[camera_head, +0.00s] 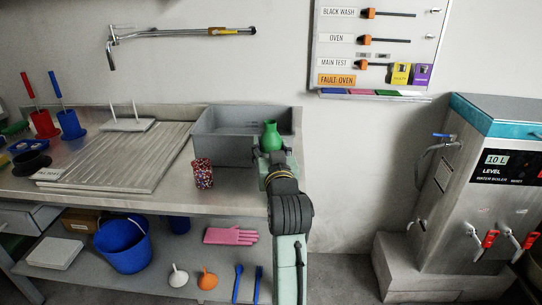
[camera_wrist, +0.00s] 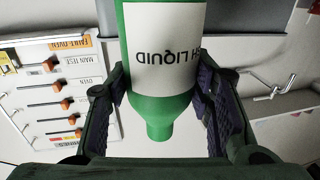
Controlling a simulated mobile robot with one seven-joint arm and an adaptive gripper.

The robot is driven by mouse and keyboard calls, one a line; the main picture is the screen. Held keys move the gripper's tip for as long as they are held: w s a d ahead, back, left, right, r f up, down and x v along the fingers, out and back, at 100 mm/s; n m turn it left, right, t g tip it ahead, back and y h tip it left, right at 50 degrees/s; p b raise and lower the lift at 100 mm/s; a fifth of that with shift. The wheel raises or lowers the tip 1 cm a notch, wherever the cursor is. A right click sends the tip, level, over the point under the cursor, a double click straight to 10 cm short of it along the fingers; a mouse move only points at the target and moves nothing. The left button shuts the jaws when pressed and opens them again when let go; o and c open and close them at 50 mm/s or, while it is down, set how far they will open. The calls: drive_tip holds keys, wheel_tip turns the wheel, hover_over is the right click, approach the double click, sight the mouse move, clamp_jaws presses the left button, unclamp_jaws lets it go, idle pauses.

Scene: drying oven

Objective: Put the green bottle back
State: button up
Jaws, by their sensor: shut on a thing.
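The green bottle (camera_head: 271,136) stands upright with its neck up in the head view, at the right end of the metal counter, in front of the grey bin (camera_head: 222,150). In the wrist view the bottle (camera_wrist: 162,105) appears upside down, with a white label reading "LIQUID" in part. My gripper (camera_wrist: 163,100) is shut on the bottle, with one dark finger pad on each side of it. In the head view my gripper (camera_head: 272,157) hides the lower part of the bottle. Whether the bottle's base touches anything is hidden.
A speckled red cup (camera_head: 203,173) stands left of my gripper at the counter's front. A ribbed drainboard (camera_head: 125,156) fills the middle of the counter (camera_head: 172,196). A water boiler (camera_head: 482,190) stands at the right.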

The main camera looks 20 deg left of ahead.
drive_tip(key=shift+w+f, duration=0.1)
drive_tip(key=shift+f, duration=1.65)
drive_tip(key=shift+f, duration=0.15)
drive_tip(key=o, duration=1.4)
drive_tip(key=p+v, duration=1)
drive_tip(key=v, duration=0.2)
